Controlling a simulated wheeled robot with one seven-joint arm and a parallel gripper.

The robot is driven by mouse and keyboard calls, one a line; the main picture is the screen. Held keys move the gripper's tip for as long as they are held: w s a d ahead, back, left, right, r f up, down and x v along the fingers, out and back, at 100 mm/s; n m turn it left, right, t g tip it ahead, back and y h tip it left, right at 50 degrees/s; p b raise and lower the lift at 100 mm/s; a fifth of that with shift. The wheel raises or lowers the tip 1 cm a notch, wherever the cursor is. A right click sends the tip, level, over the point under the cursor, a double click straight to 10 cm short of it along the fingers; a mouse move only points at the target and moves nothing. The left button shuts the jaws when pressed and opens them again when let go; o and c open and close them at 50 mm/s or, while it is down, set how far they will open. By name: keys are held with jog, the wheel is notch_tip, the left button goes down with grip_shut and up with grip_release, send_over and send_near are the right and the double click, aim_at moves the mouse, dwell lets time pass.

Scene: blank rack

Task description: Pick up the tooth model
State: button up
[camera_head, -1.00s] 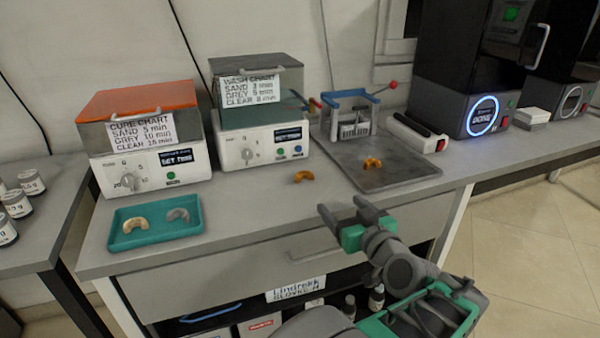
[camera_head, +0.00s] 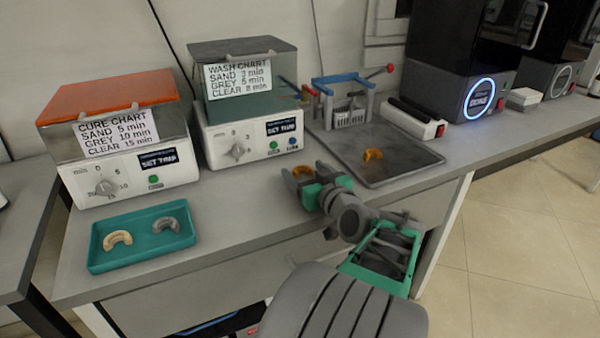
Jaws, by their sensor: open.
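Several arch-shaped tooth models are in view. An orange tooth model (camera_head: 301,171) lies on the bench in front of the wash unit, and another orange one (camera_head: 372,155) lies on the dark metal tray. A sand-coloured model (camera_head: 117,240) and a grey model (camera_head: 167,224) lie in the teal tray (camera_head: 140,259) at left. My gripper (camera_head: 304,174) is open and empty, with its fingers at the bench's orange model. In the picture, that model shows between the fingertips and is partly covered by them. I cannot tell whether they touch it or how high they are.
The orange-lidded cure unit (camera_head: 125,140) and the wash unit (camera_head: 245,105) stand along the back. A blue-handled rack (camera_head: 345,97) stands on the metal tray (camera_head: 408,160), beside a white-and-black device (camera_head: 416,119). The bench front between the teal tray and my gripper is clear.

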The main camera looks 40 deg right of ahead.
jog(key=shift+w+d+f, duration=0.1)
jog(key=shift+w+d, duration=0.05)
jog(key=shift+w, duration=0.3)
jog(key=shift+c, duration=0.5)
jog(key=c, duration=1.3)
